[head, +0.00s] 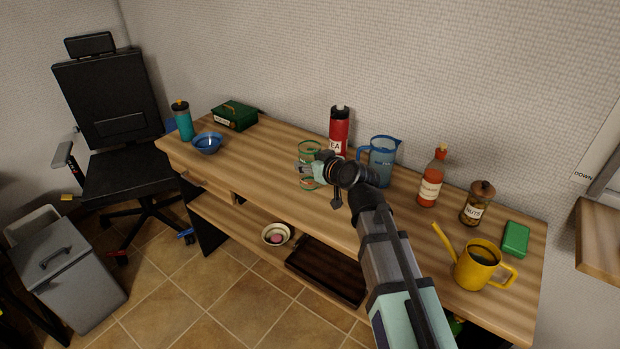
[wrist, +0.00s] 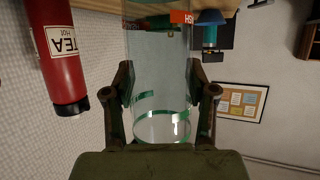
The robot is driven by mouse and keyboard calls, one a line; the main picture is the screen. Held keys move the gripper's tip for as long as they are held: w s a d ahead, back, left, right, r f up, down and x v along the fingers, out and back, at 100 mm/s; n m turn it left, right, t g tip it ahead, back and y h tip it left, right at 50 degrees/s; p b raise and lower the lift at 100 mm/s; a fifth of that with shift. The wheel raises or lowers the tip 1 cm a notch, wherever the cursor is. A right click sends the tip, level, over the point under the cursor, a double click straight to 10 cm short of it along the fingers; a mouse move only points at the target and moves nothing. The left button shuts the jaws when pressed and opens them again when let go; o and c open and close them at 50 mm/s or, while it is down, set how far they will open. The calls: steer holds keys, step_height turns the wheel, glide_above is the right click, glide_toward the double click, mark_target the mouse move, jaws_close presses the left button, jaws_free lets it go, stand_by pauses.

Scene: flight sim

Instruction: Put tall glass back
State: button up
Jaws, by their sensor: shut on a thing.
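The tall glass (head: 308,150) is clear with green bands and stands upright at the middle of the wooden table. My gripper (head: 313,170) is shut on it from the right side. In the wrist view, the two fingers sit on either side of the clear glass (wrist: 160,75), which has a green band and a red label patch. I cannot tell whether the glass base touches the tabletop.
A red tea flask (head: 339,128) stands close behind the glass, with a blue jug (head: 383,160) to the right. A sauce bottle (head: 432,180), nut jar (head: 477,203) and yellow watering can (head: 478,267) stand farther right. The tabletop left, toward the blue bowl (head: 208,143), is clear.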

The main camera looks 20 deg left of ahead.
mark_target(310, 177)
steer(key=shift+f, duration=2.6)
steer(key=shift+f+b, duration=0.25)
steer(key=shift+b, duration=0.1)
steer(key=o, duration=1.4)
steer(key=shift+r, duration=0.1)
steer(key=shift+r+p, duration=0.2)
steer(key=shift+p, duration=0.1)
steer(key=v, duration=1.2)
steer(key=shift+d+f+b, duration=0.1)
steer(key=shift+b, duration=0.25)
